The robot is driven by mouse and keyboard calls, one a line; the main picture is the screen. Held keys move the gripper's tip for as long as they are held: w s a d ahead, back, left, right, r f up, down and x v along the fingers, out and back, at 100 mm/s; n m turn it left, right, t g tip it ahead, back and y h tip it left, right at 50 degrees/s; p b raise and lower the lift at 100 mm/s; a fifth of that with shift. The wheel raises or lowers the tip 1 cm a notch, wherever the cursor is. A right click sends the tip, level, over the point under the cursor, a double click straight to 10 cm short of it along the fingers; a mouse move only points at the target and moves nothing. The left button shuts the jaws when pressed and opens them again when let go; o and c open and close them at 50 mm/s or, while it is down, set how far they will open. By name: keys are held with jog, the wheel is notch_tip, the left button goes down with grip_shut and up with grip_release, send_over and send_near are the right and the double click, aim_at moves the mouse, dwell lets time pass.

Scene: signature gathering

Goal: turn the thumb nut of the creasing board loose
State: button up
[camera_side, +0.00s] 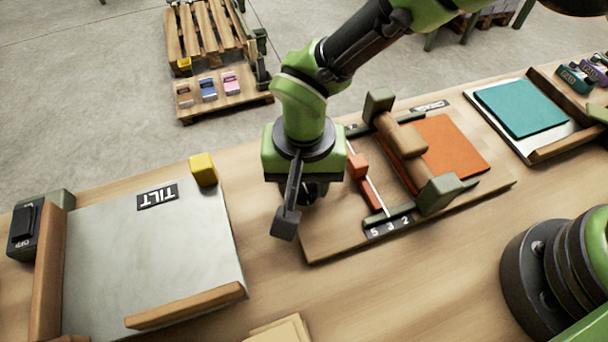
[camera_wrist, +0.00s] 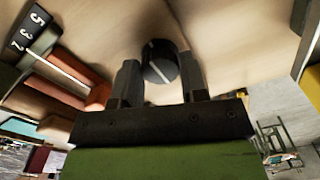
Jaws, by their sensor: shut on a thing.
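The thumb nut (camera_wrist: 159,62) shows in the wrist view as a dark round knob with a pale line across its top. My gripper (camera_wrist: 160,82) is shut on it, with one finger on each side. In the side view my gripper (camera_side: 300,192) points down at the left end of the creasing board (camera_side: 322,243), and the nut is mostly hidden behind it. The board carries an orange sheet (camera_side: 455,148), a wooden roller (camera_side: 400,135), a red-orange slider (camera_side: 358,166) on a rod, and a scale marked 5 3 2 (camera_side: 388,228).
A grey tilt table (camera_side: 150,240) with wooden rails and a yellow block (camera_side: 203,169) stands to the left. A teal sheet (camera_side: 522,107) lies on a tray at the right. Pale cards (camera_side: 280,331) lie at the front edge. Bare bench lies in front of the board.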

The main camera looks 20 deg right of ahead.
jog(key=shift+n, duration=0.3)
jog(key=n, duration=0.8)
jog(key=shift+n, duration=0.4)
jog(key=n, duration=0.4)
jog(key=shift+n, duration=2.2)
jog(key=o, duration=0.9)
jog(key=shift+r, duration=0.1)
